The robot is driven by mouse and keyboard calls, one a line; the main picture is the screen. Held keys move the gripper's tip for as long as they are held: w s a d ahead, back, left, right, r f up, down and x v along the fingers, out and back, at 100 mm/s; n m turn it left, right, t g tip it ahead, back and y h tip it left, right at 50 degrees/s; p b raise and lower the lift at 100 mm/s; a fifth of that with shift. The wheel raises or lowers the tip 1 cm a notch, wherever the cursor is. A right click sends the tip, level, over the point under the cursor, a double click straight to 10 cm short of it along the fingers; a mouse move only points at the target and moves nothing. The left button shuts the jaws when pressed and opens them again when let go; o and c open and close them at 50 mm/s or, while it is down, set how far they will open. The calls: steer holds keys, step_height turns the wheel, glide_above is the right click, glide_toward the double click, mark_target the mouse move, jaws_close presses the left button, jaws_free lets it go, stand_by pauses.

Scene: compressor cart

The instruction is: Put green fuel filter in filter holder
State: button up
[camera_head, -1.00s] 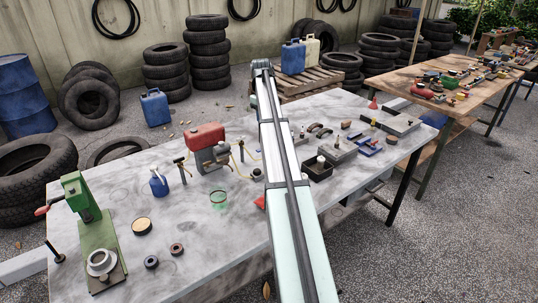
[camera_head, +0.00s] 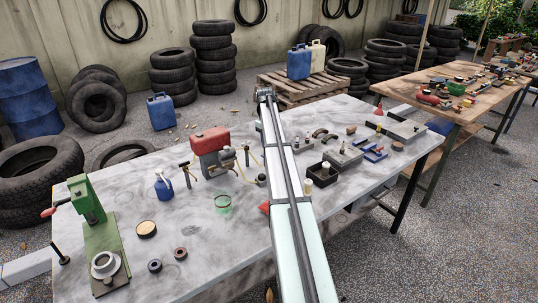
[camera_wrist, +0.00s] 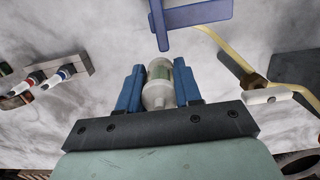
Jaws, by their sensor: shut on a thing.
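In the wrist view, a small pale filter with a green band (camera_wrist: 160,83) sits between the two blue fingers of my gripper (camera_wrist: 160,88). The gripper is shut on it. A blue bracket with a long flat bar and a stem (camera_wrist: 192,15) lies just beyond the filter, apart from it; I cannot tell whether it is the filter holder. In the head view my own arm crosses the table and my gripper is hidden.
A yellow hose with a brass fitting (camera_wrist: 254,82) lies at right in the wrist view, and a small rack (camera_wrist: 57,73) at left.

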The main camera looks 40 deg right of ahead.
steer(key=shift+f, duration=3.1)
steer(key=o, duration=1)
steer(key=shift+f, duration=0.1)
steer(key=shift+o, duration=0.2)
steer(key=r, duration=0.3)
steer(key=w+r, duration=0.1)
steer(key=r, duration=0.7)
steer(key=shift+w+r, duration=0.2)
steer(key=shift+w, duration=0.05)
steer(key=shift+r, duration=0.4)
steer(key=shift+c, duration=1.1)
